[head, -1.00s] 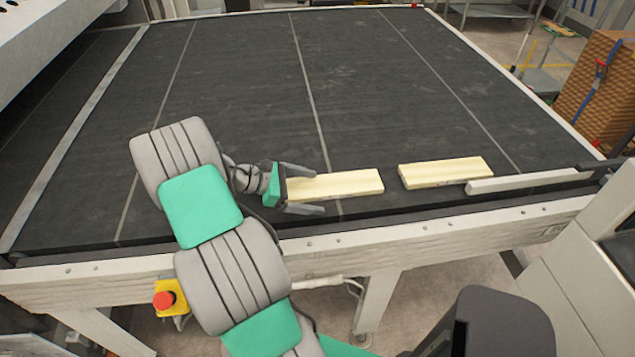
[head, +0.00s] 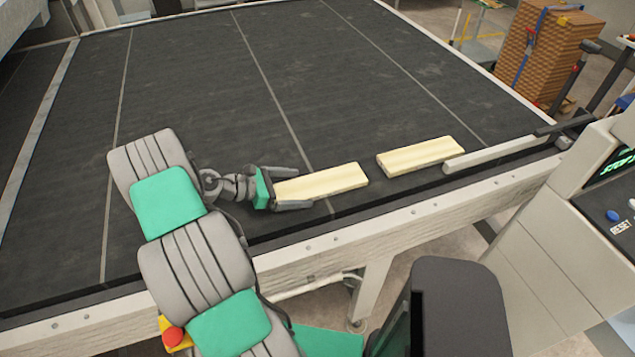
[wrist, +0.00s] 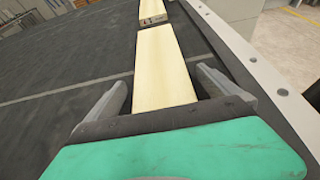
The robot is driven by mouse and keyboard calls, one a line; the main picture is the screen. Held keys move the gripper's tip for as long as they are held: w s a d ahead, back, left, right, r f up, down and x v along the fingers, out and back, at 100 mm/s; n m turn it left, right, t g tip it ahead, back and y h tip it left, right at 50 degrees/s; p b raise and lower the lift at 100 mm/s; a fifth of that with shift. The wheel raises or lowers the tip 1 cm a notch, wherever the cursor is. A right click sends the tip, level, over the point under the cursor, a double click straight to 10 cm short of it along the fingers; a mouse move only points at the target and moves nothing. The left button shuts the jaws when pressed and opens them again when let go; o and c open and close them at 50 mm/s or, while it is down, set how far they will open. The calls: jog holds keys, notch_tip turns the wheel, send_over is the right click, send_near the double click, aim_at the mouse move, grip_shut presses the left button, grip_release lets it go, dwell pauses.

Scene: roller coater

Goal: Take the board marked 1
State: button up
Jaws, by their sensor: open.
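A pale wooden board (head: 325,182) lies flat on the dark conveyor belt near its front edge. My gripper (head: 300,187) is open around the left end of this board, one finger on each long side. In the wrist view this near board (wrist: 162,70) runs forward between the open fingers, with gaps beside it. A second pale board (head: 420,157) lies to its right, in line with it. In the wrist view the second board (wrist: 152,12) has small dark and red marks on its end face, too small to read. I see no number on the near board.
A pale rail (head: 500,151) lies along the belt's front edge, right of the second board. The belt (head: 200,80) behind the boards is clear. A white frame beam (head: 420,215) runs along the front. A control panel (head: 610,190) stands at the right.

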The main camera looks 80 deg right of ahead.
jog(key=shift+s+d+f, duration=0.15)
jog(key=shift+s, duration=0.15)
jog(key=c, duration=1.5)
jog(key=shift+c, duration=0.4)
